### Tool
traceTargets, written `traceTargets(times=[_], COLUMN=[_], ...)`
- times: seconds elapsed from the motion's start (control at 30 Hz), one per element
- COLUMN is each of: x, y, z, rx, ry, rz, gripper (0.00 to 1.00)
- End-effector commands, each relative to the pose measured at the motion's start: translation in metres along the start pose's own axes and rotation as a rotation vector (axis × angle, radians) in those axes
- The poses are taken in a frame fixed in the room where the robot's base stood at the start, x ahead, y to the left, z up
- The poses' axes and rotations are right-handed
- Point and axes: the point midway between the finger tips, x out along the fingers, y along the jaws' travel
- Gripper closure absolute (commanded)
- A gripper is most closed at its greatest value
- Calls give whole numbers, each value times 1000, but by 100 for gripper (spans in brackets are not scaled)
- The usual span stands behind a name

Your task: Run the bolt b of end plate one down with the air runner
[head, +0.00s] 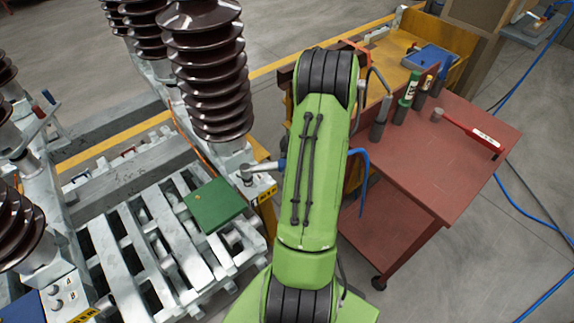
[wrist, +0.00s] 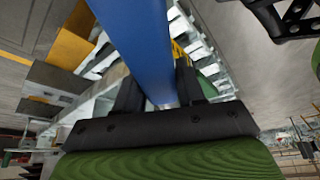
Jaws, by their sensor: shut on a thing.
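In the wrist view, the two black fingers of my gripper (wrist: 160,92) are shut on the blue body of a tool, which I take as the air runner (wrist: 138,40). My green arm hides the gripper in the head view. There the tool's grey head (head: 247,173) shows left of the arm, at the foot of the brown ribbed insulator (head: 206,75), by a plate with a yellow label (head: 266,191). Whether the head is seated on a bolt cannot be told. Another plate, marked A and B with bolt heads (head: 56,305), is at the lower left. Which plate is end plate one is unclear.
A red trolley (head: 440,170) at the right holds a red-handled tool (head: 475,132), a green bottle (head: 403,108) and grey cylinders. A blue hose (head: 362,185) hangs beside my arm. A green box (head: 214,204) sits on the slatted grey frame (head: 130,250). More insulators stand left.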

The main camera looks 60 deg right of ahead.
Motion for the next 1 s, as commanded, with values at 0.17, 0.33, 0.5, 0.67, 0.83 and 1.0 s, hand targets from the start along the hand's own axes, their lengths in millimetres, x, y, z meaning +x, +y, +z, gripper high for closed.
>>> traceTargets(times=[0.17, 0.33, 0.5, 0.67, 0.83, 1.0], x=[-17, -30, -43, -48, -46, -46], y=[0, 1, 0, 0, 0, 0], z=[-7, -13, -18, -20, -20, -20], rx=[-1, -1, -2, -2, -1, -1], ry=[0, 0, 0, 1, 1, 0], rz=[1, 2, 1, 1, 1, 1], gripper=[100, 100, 100, 100, 100, 100])
